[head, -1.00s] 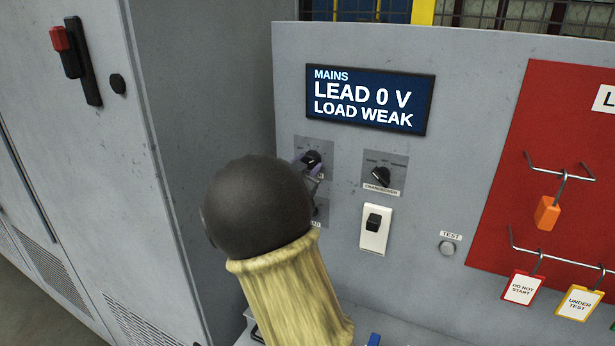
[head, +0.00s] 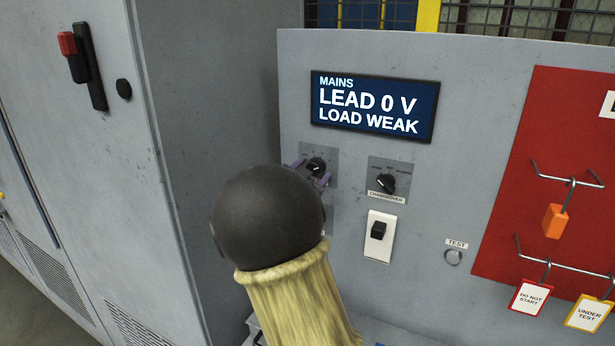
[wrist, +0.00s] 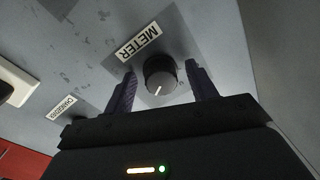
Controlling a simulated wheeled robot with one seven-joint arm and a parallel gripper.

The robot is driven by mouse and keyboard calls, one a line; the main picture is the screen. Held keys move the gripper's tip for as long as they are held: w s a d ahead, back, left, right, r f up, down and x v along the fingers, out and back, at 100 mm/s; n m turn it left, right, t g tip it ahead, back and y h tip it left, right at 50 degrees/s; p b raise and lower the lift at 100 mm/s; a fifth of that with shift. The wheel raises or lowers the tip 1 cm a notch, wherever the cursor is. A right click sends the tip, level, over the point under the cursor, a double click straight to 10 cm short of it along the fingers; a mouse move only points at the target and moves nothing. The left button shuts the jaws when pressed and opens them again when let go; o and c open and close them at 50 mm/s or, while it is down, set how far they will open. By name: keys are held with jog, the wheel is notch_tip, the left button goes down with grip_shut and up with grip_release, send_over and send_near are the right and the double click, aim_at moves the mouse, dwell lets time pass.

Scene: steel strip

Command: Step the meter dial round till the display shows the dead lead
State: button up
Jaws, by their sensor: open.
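The display (head: 374,106) on the grey panel reads MAINS, LEAD 0 V, LOAD WEAK. The meter dial (head: 316,166) is a black round knob below the display's left end. In the wrist view the meter dial (wrist: 160,76) has a white pointer line, and a METER label (wrist: 138,42) sits beside it. My gripper (wrist: 160,70) is open, with one purple finger on each side of the dial and gaps showing between fingers and knob. In the head view my gripper (head: 309,171) is partly hidden behind my dark round arm joint, which also covers the panel just below the dial.
A red board (head: 520,200) with hanging tags is further right. A grey cabinet (head: 215,100) stands close on the left.

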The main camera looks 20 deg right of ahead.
jog(key=b+v, duration=0.4)
jog(key=v, duration=1.3)
jog(key=shift+a, duration=0.15)
jog(key=w+a+f+n+y, duration=0.1)
jog(key=a+f+n+y, duration=0.5)
jog(key=f+n+y, duration=0.55)
jog(key=s+d+f+n+g+y, duration=0.1)
jog(key=s+f+n+g+y, duration=0.1)
jog(key=s+f+g, duration=0.7)
jog(key=s+f+n, duration=0.1)
jog(key=s+f, duration=0.4)
jog(key=s, duration=0.3)
jog(key=shift+s+d, duration=0.2)
jog(key=shift+s, duration=0.05)
jog(key=shift+y, duration=0.25)
